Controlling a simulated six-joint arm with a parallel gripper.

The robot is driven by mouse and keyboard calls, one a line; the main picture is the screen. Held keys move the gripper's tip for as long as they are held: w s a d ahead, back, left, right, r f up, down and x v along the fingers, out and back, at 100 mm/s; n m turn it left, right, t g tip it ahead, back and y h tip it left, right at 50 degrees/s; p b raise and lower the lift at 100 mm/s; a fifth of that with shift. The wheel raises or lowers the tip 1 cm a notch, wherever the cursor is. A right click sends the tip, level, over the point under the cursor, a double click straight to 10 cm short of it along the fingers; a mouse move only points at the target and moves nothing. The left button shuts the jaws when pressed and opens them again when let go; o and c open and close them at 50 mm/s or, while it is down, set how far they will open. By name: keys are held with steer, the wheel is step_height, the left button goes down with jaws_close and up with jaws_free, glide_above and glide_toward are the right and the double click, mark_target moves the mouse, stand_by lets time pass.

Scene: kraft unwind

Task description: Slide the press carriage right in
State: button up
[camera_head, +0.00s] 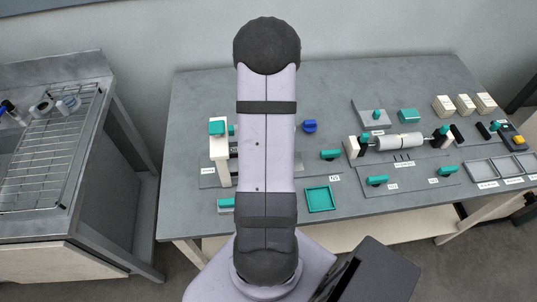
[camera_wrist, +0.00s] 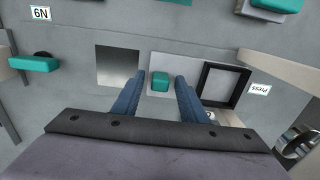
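The wrist view shows a light grey plate with a teal block handle (camera_wrist: 160,81) on it, apparently the press carriage. It lies between a shiny metal square (camera_wrist: 118,65) and a black square frame (camera_wrist: 222,86) beside a "Press" label (camera_wrist: 260,89). My gripper (camera_wrist: 161,78) is open, with one blue finger on each side of the teal handle. Small gaps show between handle and fingers, and nothing is gripped. How far the fingertips reach down beside the handle is unclear. In the head view my arm hides the gripper and carriage.
In the wrist view, a teal handle (camera_wrist: 33,64) stands left, another teal block (camera_wrist: 277,5) at top right, and a pale bar (camera_wrist: 280,66) at right. In the head view, a roller (camera_head: 400,142) and a teal tray (camera_head: 320,199) are on the grey table (camera_head: 195,95).

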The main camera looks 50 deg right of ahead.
steer(key=shift+f, duration=0.1)
jaws_close()
steer(key=shift+w+a, duration=1.3)
steer(key=shift+a, duration=0.05)
steer(key=shift+c, duration=1.5)
jaws_free()
steer(key=o, duration=0.3)
steer(key=shift+w+a, duration=0.1)
